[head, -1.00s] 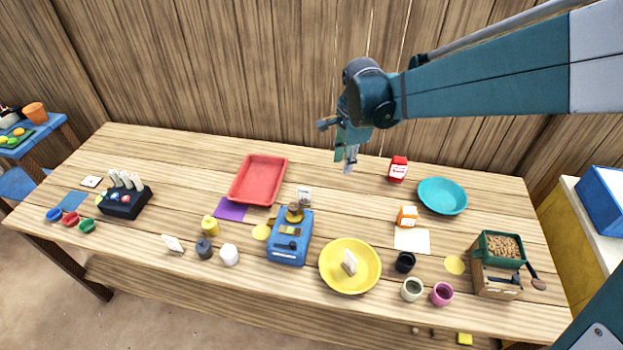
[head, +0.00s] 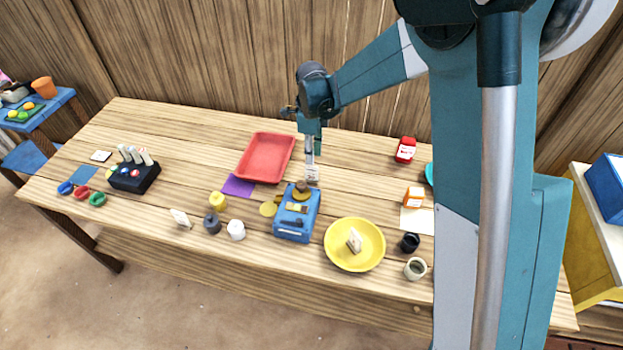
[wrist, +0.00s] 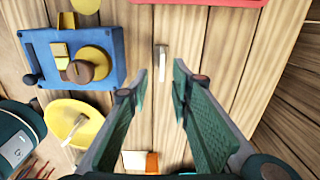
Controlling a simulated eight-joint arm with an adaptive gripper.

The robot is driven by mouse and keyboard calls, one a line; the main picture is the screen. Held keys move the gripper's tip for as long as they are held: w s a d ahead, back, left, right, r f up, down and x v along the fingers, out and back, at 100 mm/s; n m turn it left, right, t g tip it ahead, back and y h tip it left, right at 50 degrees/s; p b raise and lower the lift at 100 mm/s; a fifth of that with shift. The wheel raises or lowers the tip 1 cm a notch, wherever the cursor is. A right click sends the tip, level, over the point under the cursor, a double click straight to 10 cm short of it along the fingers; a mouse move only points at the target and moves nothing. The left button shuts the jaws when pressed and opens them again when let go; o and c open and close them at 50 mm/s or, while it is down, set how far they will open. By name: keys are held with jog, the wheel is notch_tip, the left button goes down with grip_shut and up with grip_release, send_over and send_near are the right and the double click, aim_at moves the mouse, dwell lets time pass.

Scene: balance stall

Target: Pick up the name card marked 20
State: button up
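A small upright name card (head: 313,176) stands just behind the blue scale, partly overlapped by my gripper; its marking is too small to read. In the wrist view the card (wrist: 162,62) is seen almost edge-on from above, ahead of the gap between my fingertips. My gripper (wrist: 160,90) is open and empty. In the head view my gripper (head: 310,152) points down right above this card. Two other cards stand elsewhere, one in the yellow plate (head: 354,240) and one at the front left (head: 180,217); their numbers cannot be read.
The blue scale (head: 296,222) with brass parts stands close beside the card. The red tray (head: 265,158) lies behind it to the left. The yellow plate (head: 342,262) is in front to the right. Bare tabletop lies right of the card.

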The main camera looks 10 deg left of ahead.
aim_at(311, 167)
jog(key=shift+a+f, duration=0.15)
jog(key=shift+f, duration=0.1)
jog(key=shift+f, duration=1.2)
jog(key=shift+f, duration=0.1)
jog(key=shift+w+f+b, duration=0.2)
jog(key=shift+f+b, duration=0.1)
jog(key=shift+f, duration=2.2)
jog(key=shift+c, duration=0.2)
grip_shut()
